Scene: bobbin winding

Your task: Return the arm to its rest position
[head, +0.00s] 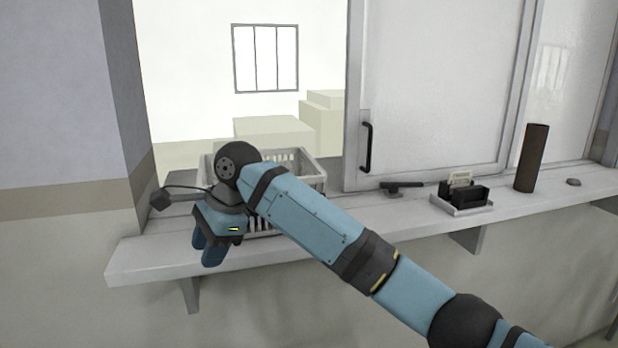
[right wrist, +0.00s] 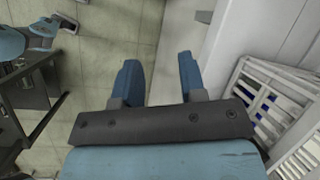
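My right arm reaches in from the lower right of the head view. Its gripper (head: 208,252) points down in front of the window sill's front edge, close beside the white crate. In the right wrist view the two blue fingers of the gripper (right wrist: 160,82) stand well apart, with only floor and wall between them. It is open and empty. My left gripper does not show in the head view, and I cannot make it out in the right wrist view.
The white slatted crate (head: 308,168) stands on the sill (head: 150,262), partly hidden behind my arm. Further right are a dark tool (head: 402,186), a small tray with black holders (head: 462,205), a brown cylinder (head: 532,158) and a small dark disc (head: 573,182).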

